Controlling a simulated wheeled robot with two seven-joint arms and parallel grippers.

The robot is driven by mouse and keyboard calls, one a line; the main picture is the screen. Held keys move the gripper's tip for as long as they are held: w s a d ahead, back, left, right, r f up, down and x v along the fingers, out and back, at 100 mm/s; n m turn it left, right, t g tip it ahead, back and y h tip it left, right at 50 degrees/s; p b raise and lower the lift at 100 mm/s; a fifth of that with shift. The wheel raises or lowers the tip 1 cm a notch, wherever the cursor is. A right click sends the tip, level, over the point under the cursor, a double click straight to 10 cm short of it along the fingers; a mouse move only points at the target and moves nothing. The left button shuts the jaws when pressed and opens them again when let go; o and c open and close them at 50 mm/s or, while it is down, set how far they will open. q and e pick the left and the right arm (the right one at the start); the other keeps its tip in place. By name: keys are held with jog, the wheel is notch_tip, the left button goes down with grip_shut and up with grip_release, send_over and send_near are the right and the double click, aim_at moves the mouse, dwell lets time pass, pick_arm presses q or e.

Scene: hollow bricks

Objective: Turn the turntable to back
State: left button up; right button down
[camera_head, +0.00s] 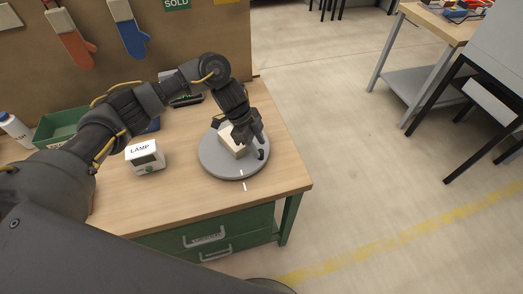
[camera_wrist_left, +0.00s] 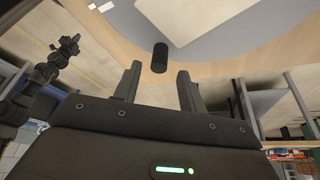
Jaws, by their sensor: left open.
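The turntable (camera_head: 214,160) is a round grey disc on the right part of the wooden bench. A pale hollow brick (camera_head: 231,149) stands on it, partly hidden by my gripper. A short dark peg (camera_head: 261,155) stands near the disc's right edge. White marks show at the disc's front rim and on the bench. My left gripper (camera_head: 254,146) is over the right side of the disc, close to the peg. In the left wrist view, the dark peg (camera_wrist_left: 160,57) lies beyond and between the open fingertips of the gripper (camera_wrist_left: 157,78).
A white box marked LAMP (camera_head: 145,155) stands on the bench left of the turntable. A green bin (camera_head: 60,126) and a white bottle (camera_head: 14,129) are at the far left. A board with hanging mitts (camera_head: 130,38) rises behind. The bench front is clear.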

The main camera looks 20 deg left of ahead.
aim_at(260, 151)
pick_arm(q)
jog(key=shift+x, duration=1.9)
jog(key=shift+s+a, duration=0.1)
jog(key=shift+c, duration=0.3)
grip_shut()
